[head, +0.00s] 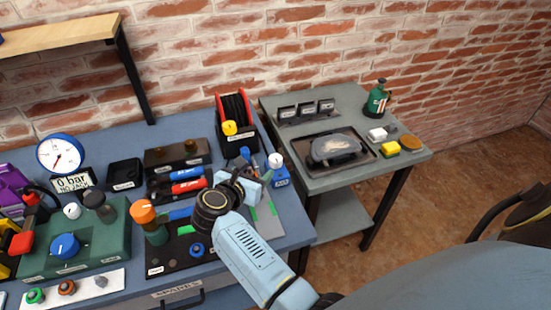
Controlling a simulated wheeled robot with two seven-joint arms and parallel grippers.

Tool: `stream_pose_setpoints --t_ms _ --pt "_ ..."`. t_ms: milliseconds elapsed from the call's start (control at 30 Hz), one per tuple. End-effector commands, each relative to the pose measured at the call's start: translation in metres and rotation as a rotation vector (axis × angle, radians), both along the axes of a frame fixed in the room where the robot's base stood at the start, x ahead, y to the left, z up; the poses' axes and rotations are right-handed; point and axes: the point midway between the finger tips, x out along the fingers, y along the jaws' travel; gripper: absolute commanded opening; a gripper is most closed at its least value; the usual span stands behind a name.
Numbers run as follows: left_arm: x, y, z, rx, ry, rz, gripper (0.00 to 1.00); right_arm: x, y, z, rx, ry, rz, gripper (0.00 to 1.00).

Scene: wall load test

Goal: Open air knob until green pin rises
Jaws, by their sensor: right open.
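A green box (100,243) stands at the left of the blue bench, with a blue knob (65,246) on its front top. White and black knobs sit behind that one. I cannot tell for certain which knob is the air knob, and I cannot make out a green pin. A round blue-rimmed gauge (60,153) stands behind the box, above a display (73,183) reading 0 bar. My right gripper (256,172) is open above the bench's right part, near a small blue bottle (280,178) and well right of the green box. My left gripper is out of view.
An orange-topped post (143,212) and a dark panel (165,258) lie between the green box and my right arm. A white strip with small knobs (67,289) lies in front. A grey side table (345,107) stands right. A wooden shelf (60,35) hangs above.

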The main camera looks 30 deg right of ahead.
Motion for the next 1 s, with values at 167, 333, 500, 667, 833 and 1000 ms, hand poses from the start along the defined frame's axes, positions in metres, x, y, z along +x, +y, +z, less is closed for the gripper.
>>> stream_pose_setpoints --t_ms 167,333,500,667,833,1000 --pt "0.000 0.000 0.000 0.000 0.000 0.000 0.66 0.000 -0.005 -0.009 0.043 0.010 -0.044 0.59" --pt "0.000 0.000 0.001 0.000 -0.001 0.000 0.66 0.014 -0.028 -0.019 0.038 0.008 -0.043 0.59" --pt "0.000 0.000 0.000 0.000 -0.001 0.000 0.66 0.032 -0.058 -0.033 0.036 0.009 -0.042 0.59" --pt "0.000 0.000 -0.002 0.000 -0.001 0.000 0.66 0.047 -0.082 -0.045 0.037 0.010 -0.042 0.59" --pt "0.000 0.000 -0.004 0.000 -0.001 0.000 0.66 0.057 -0.097 -0.054 0.040 0.010 -0.040 0.59" --pt "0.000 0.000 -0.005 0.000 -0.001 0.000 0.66 0.061 -0.103 -0.056 0.041 0.007 -0.041 0.59"
